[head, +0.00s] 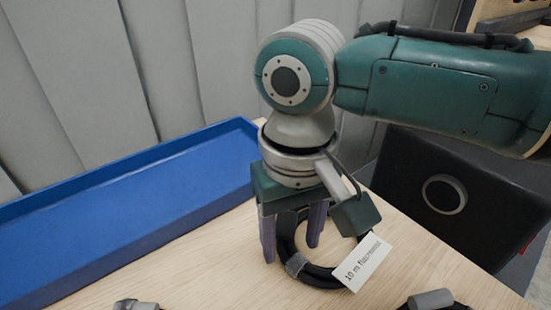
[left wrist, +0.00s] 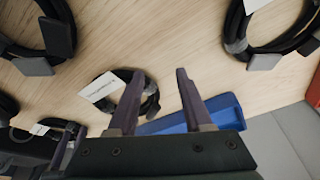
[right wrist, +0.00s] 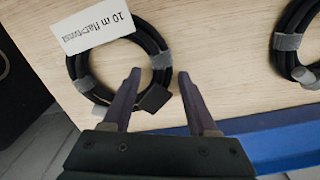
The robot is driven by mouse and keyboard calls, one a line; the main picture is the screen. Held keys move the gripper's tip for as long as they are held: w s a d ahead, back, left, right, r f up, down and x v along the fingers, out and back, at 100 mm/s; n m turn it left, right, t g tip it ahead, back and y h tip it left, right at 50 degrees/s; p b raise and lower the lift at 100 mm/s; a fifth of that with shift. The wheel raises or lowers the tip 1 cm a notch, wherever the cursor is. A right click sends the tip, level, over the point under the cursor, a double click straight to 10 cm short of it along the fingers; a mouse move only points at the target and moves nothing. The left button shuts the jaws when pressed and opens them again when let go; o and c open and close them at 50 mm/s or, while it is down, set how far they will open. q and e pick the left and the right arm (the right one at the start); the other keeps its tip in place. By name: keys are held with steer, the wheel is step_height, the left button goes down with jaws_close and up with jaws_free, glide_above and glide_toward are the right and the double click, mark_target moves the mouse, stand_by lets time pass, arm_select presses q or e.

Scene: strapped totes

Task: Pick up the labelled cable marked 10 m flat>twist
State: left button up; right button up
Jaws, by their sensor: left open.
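A black cable coil (head: 322,280) with grey straps lies on the wooden table. Its white label (head: 362,263) starts "10 m fla"; the rest is too blurred to read. The coil (right wrist: 78,68) and label (right wrist: 93,25) also show in the right wrist view. My right gripper (head: 292,240) points down at this coil, its fingers open and apart on either side of one stretch of cable. The fingertips also show in the right wrist view (right wrist: 159,75); contact cannot be told. My left gripper (left wrist: 160,74) is open and empty in the left wrist view, outside the head view.
A long blue tray (head: 120,205) lines the table's far left edge. Another strapped coil (right wrist: 288,42) lies beside the labelled one. Several more coils, some with white labels (left wrist: 102,87), show in the left wrist view. A dark box (head: 455,195) stands beyond the table at right.

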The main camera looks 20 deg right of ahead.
jaws_close()
steer(key=shift+r, duration=0.1)
stand_by(0.6)
